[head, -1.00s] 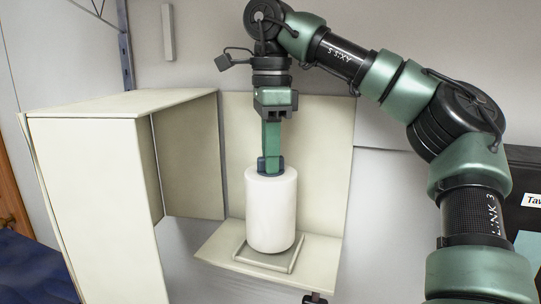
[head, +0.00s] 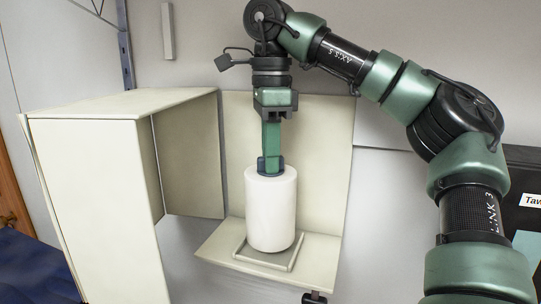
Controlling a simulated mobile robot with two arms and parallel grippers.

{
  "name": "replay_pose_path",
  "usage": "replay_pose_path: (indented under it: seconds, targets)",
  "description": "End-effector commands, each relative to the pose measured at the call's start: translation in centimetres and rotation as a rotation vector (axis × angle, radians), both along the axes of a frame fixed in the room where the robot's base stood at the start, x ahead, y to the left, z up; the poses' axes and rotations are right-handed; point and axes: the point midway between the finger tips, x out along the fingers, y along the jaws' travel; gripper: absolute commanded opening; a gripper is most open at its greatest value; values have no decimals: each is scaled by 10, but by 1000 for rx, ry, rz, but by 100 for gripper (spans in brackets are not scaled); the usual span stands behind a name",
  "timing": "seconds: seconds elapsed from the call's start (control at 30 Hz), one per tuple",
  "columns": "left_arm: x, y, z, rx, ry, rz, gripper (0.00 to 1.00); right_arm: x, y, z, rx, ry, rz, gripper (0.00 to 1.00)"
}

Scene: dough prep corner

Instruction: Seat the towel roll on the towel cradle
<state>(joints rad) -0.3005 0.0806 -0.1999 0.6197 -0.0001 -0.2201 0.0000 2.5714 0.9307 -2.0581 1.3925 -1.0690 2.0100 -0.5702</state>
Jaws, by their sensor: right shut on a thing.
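The towel roll (head: 270,212) is a white upright cylinder in the middle of the head view. My right gripper (head: 270,168) comes down from above and is shut on the top of the roll. The roll's lower end is at the towel cradle (head: 239,254), a low square grey-beige frame on a cream shelf. The roll looks upright and within the frame's outline. Whether its base touches the cradle floor is hidden by the roll itself. My left gripper is not in view.
The cream shelf (head: 216,248) has a back panel (head: 325,150) close behind the roll. A large cream cabinet (head: 95,200) with an open door stands to the left. A black box with a label (head: 530,180) is at the far right.

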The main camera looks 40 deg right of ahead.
Motion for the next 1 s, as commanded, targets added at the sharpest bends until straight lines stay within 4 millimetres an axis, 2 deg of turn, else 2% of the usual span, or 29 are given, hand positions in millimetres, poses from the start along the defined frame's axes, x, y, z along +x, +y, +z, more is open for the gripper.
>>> replay_pose_path:
  seconds: [1.0]
  targets:
    - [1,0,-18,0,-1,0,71,0,0,-25,0,-1,0,0]
